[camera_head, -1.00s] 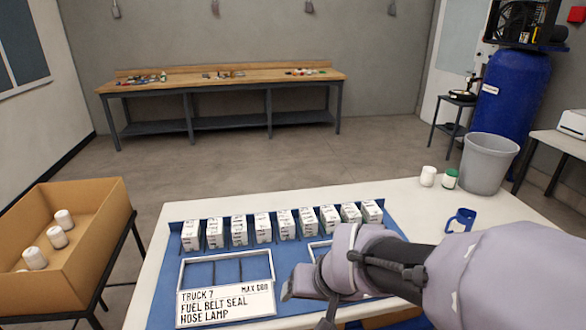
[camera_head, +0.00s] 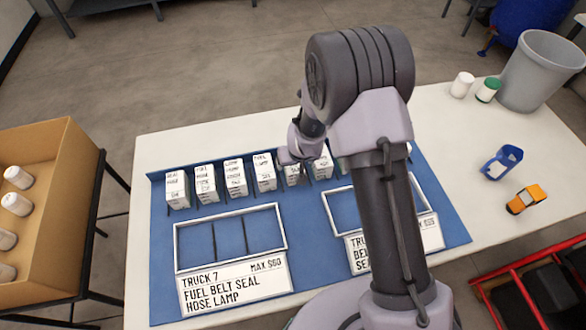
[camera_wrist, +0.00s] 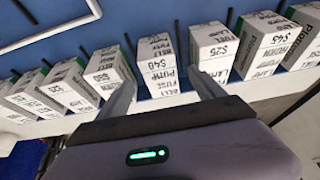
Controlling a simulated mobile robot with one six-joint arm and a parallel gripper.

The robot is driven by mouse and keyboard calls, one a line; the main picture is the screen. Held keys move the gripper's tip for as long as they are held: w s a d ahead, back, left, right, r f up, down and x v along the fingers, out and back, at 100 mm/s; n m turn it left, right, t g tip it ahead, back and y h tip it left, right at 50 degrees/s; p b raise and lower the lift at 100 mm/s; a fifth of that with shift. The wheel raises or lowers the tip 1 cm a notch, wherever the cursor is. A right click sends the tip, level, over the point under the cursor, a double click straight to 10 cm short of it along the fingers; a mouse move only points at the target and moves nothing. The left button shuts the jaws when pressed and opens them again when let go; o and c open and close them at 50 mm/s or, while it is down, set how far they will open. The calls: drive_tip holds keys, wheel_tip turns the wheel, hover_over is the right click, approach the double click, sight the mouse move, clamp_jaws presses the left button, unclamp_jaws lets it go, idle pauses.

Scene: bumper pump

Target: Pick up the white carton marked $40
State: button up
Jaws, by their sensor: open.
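The white carton marked $40 (camera_wrist: 158,62) stands in a row of similar cartons, at the middle of the wrist view. Its label also reads belt, pump and fuse. In the head view the carton (camera_head: 293,176) is partly hidden by my gripper (camera_head: 289,156), which is over the row. In the wrist view my gripper (camera_wrist: 163,88) is open, with one finger on each side of this carton in the picture. No grip on it shows, and I cannot tell how far down the fingers reach.
Neighbouring cartons stand close on both sides, one marked $25 (camera_wrist: 218,50). Two white-framed trays lie on the blue mat (camera_head: 160,260), one with a Truck 7 card (camera_head: 235,284).

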drive_tip(key=x, duration=0.3)
drive_tip(key=w+x, duration=0.1)
drive_tip(key=x, duration=0.3)
drive_tip(key=shift+a+r, duration=0.1)
drive_tip(key=shift+r, duration=0.05)
clamp_jaws()
